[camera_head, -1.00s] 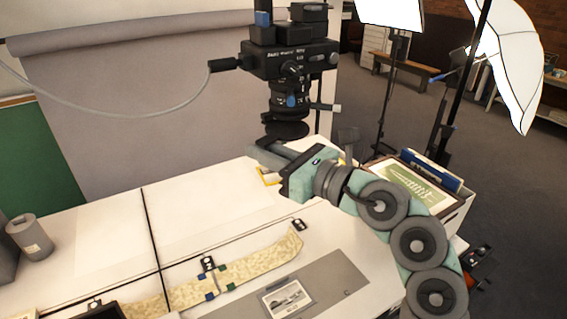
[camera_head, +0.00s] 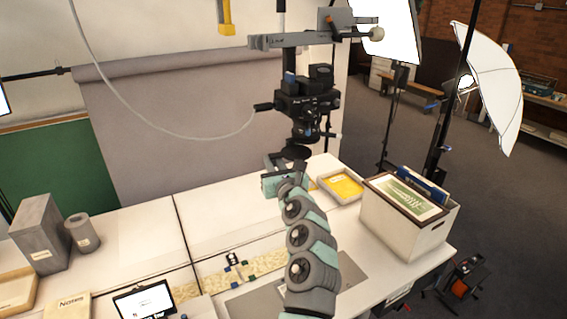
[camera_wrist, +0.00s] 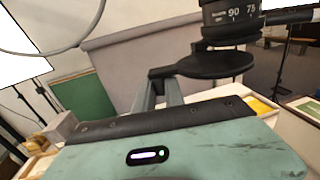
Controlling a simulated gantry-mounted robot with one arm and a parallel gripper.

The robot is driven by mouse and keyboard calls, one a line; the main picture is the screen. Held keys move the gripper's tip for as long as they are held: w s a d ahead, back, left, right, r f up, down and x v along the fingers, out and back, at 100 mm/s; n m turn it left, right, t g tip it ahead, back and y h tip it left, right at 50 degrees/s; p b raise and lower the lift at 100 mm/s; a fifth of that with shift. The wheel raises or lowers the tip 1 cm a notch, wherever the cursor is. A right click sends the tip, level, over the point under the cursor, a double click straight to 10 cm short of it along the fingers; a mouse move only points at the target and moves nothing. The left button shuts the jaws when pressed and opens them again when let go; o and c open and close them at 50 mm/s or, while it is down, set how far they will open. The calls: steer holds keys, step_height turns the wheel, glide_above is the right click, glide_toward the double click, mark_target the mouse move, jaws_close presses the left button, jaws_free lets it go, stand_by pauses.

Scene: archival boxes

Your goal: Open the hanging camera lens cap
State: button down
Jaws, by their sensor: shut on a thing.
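The camera (camera_head: 308,103) hangs lens-down from an overhead arm above the table. Its lens (camera_wrist: 230,22) shows number markings in the wrist view. The lens cap (camera_head: 296,152) is a flat black disc just under the lens. In the wrist view the cap (camera_wrist: 225,65) sits below the lens rim with a gap between them on the side facing me; a small tab sticks out at its left. My gripper (camera_head: 283,160) is below and left of the cap. In the wrist view its fingers (camera_wrist: 164,84) are shut on the cap's left edge. The far finger's contact is partly hidden.
A white box with a framed picture (camera_head: 412,190) stands on the table at right, beside a yellow-lined tray (camera_head: 342,186). Grey blocks (camera_head: 40,232) and a tablet (camera_head: 145,300) are at left. A light stand and umbrella (camera_head: 488,85) stand behind right. A loose cable hangs left of the camera.

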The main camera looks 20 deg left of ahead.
steer(key=shift+a, duration=0.15)
stand_by(0.3)
steer(key=c, duration=1.4)
jaws_free()
steer(key=b+v, duration=0.1)
steer(key=v, duration=0.9)
steer(key=shift+s+d, duration=0.25)
steer(key=shift+s, duration=0.05)
steer(key=shift+f, duration=0.1)
